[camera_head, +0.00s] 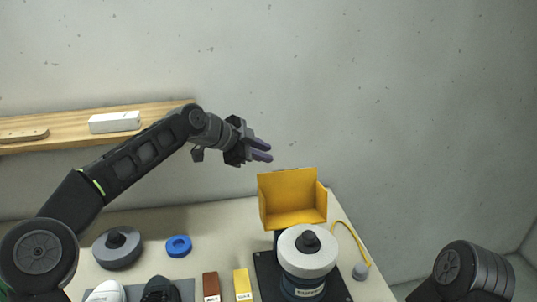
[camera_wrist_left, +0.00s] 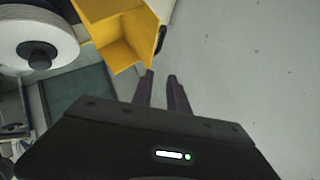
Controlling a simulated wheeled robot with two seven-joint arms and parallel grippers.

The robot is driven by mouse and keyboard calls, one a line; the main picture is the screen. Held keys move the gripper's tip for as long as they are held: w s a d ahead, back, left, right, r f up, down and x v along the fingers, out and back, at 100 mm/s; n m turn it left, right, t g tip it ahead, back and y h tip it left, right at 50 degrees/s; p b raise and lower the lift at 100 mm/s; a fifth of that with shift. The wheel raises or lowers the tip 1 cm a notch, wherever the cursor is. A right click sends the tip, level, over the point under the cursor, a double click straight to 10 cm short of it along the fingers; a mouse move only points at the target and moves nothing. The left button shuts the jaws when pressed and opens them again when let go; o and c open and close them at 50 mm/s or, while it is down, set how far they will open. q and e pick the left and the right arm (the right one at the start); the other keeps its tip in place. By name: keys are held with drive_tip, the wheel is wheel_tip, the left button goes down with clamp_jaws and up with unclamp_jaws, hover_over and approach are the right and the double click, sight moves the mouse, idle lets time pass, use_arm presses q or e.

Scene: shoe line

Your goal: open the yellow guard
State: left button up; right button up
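The yellow guard (camera_head: 292,197) stands tipped up behind the white wheel (camera_head: 307,252) of the grinder-like machine, with its hollow side toward me and the wheel uncovered. My left gripper (camera_head: 262,151) is above and left of the guard's upper left corner, apart from it. Its two fingers stand a little apart with nothing between them. In the left wrist view the guard (camera_wrist_left: 121,38) is just beyond the fingertips (camera_wrist_left: 161,76), up and to the left; contact cannot be told there. My right arm shows at the lower right; its gripper is out of view.
A grey disc (camera_head: 117,250), a blue ring (camera_head: 178,246), a brown block (camera_head: 211,286) and a yellow block (camera_head: 242,284) lie on the table left of the machine. A yellow cord (camera_head: 352,240) is at its right. A wooden shelf (camera_head: 70,127) holds a white box (camera_head: 115,122).

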use_arm(q)
drive_tip(key=a+r, duration=0.1)
drive_tip(key=a+r+p, duration=0.2)
drive_tip(key=a+r, duration=0.1)
drive_tip(key=shift+s, duration=0.3)
drive_tip(key=shift+c, duration=0.3)
idle(0.3)
